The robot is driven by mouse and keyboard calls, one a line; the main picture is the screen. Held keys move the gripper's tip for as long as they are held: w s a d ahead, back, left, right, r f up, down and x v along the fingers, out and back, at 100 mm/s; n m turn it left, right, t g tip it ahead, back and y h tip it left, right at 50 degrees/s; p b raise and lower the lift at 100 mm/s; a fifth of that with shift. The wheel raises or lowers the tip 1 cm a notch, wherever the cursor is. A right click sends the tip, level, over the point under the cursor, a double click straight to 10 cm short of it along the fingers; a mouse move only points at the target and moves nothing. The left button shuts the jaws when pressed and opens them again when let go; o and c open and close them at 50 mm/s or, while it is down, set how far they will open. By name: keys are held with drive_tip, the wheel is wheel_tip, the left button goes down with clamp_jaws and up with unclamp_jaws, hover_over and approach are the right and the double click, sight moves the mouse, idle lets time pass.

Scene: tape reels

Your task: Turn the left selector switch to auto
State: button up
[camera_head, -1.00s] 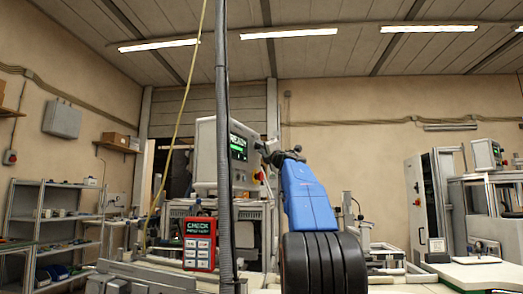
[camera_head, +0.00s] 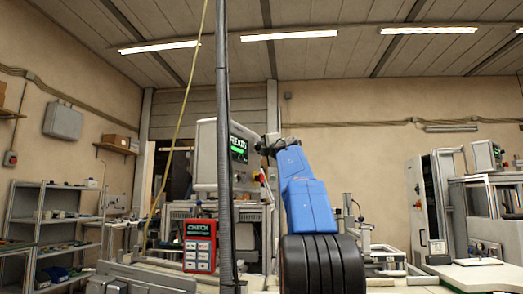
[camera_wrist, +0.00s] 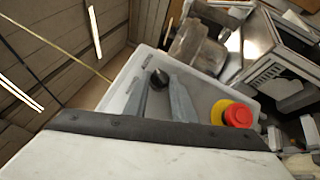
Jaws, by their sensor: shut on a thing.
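The black knob of a selector switch (camera_wrist: 159,78) stands on the light grey face of a control box (camera_wrist: 125,83) in the wrist view. My gripper (camera_wrist: 161,85) has its two grey fingers on either side of the knob and is shut on it. I see no second selector knob, and no position labels are legible. In the head view my gripper (camera_head: 264,146) is at the right side of the grey box (camera_head: 206,155), beside its screen (camera_head: 239,149) with green text. The knob is too small to make out there.
A red emergency-stop button (camera_wrist: 238,115) on a yellow base sits close right of my fingers. A dark vertical conduit (camera_head: 224,150) stands in front of the box. A red check panel (camera_head: 199,245) is below. Shelves (camera_head: 55,215) stand at the left.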

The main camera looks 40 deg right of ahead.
idle(0.4)
drive_tip(key=o, duration=1.1)
drive_tip(key=shift+c, duration=0.2)
drive_tip(key=v, duration=1.7)
drive_tip(key=shift+s, duration=0.25)
